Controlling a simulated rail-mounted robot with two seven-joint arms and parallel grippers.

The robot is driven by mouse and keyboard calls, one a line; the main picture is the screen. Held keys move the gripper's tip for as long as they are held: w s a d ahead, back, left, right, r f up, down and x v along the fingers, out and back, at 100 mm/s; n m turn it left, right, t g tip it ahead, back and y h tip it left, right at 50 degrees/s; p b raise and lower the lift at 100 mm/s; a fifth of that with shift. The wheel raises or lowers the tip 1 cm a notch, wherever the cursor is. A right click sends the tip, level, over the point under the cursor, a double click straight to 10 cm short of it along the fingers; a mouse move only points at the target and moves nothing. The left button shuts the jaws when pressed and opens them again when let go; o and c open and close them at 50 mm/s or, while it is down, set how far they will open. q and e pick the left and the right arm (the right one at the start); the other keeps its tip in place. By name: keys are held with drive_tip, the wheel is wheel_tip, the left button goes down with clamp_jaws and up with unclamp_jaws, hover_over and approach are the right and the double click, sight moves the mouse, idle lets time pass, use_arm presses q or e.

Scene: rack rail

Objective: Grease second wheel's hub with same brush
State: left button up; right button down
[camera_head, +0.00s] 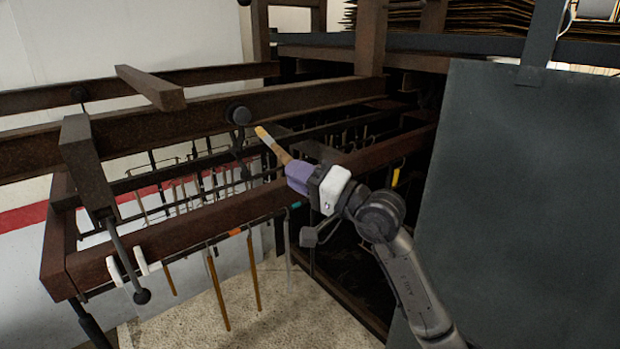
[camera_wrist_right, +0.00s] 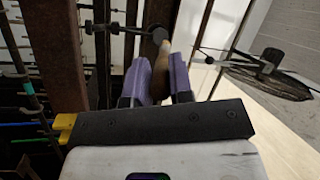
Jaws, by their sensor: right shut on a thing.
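My right gripper (camera_head: 298,176), with purple fingers, is shut on a brush (camera_head: 272,145) with a brown wooden body and a pale yellowish tip. The brush points up and left, its tip just right of and below a dark round wheel (camera_head: 239,115) on the wooden beam. I cannot tell whether they touch. In the right wrist view the brush (camera_wrist_right: 163,62) shows between the purple fingers, its far end close to a dark round part (camera_wrist_right: 160,35). The wheel's hub is not clear. My left gripper is in neither view.
A dark wooden frame (camera_head: 180,125) with long beams surrounds the work spot. Several thin tools hang from the lower rail, including a brown stick (camera_head: 255,272). A large dark panel (camera_head: 525,200) stands at the right.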

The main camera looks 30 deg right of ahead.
sight(285, 161)
drive_tip(key=shift+w+a+r, duration=0.15)
drive_tip(key=shift+w+r, duration=0.05)
drive_tip(key=shift+w, duration=0.4)
drive_tip(key=shift+w+a+r, duration=0.15)
drive_tip(key=shift+w, duration=0.45)
drive_tip(key=shift+w+a+r, duration=0.15)
drive_tip(key=shift+w+r, duration=0.05)
drive_tip(key=shift+w, duration=0.4)
drive_tip(key=shift+w+a+r, duration=0.1)
drive_tip(key=shift+w+r, duration=0.05)
drive_tip(key=shift+w, duration=0.3)
drive_tip(key=shift+b, duration=0.3)
